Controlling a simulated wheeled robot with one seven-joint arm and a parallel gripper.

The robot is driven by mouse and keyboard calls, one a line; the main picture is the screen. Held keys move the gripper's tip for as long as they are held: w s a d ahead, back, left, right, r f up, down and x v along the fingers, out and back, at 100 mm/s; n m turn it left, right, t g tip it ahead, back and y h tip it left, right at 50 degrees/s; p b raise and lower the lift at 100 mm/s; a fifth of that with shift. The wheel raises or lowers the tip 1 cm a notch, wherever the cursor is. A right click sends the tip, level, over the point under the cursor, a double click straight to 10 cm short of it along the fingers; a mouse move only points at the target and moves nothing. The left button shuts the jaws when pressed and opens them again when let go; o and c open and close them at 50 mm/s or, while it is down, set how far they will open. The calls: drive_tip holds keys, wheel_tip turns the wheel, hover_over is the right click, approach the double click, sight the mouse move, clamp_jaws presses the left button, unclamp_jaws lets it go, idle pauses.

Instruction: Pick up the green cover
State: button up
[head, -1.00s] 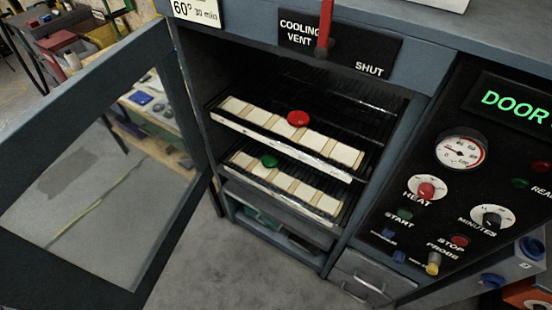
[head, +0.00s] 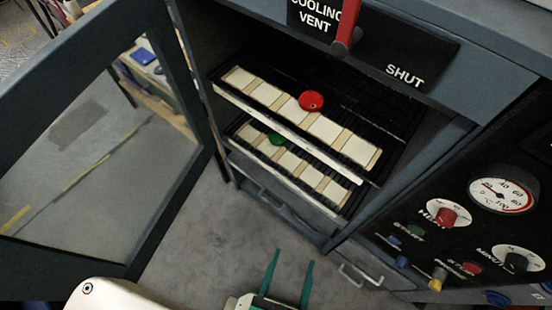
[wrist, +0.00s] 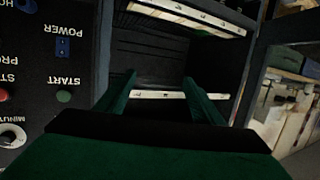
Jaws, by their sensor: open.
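The green cover (head: 276,139) is a small round disc on the lower rack (head: 342,204) inside the open oven, partly hidden by the upper rack in the head view. A red round cover (head: 311,100) lies on the upper rack (head: 358,180). My gripper (head: 289,256) is open and empty, low in front of the oven and below the racks in the head view. In the wrist view the fingers (wrist: 160,84) point at the oven opening, with the rack front edges beyond them.
The glass oven door (head: 75,165) stands open at the left. The control panel (head: 465,225) with knobs and a dial is at the right. A red vent lever (head: 350,25) sits above the opening. Grey floor (head: 190,250) is clear between the door and the drawers.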

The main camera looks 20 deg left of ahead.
drive_tip(key=shift+o, duration=1.4)
drive_tip(key=w+a+f+n+y, duration=0.1)
drive_tip(key=w+a+f, duration=0.2)
drive_tip(key=w+f, duration=0.5)
drive_tip(key=shift+w+f+y, duration=0.3)
drive_tip(key=shift+w+f, duration=0.05)
drive_tip(key=shift+w, duration=0.15)
drive_tip(key=n+g+y, duration=0.1)
drive_tip(key=n+y, duration=0.1)
approach(278, 137)
drive_tip(key=v, duration=0.4)
drive_tip(key=shift+s, duration=0.15)
drive_tip(key=shift+w+a, duration=0.15)
drive_tip(key=shift+w, duration=0.25)
drive_tip(key=x, duration=1)
drive_tip(key=shift+w+f, duration=0.15)
drive_tip(key=shift+w, duration=0.15)
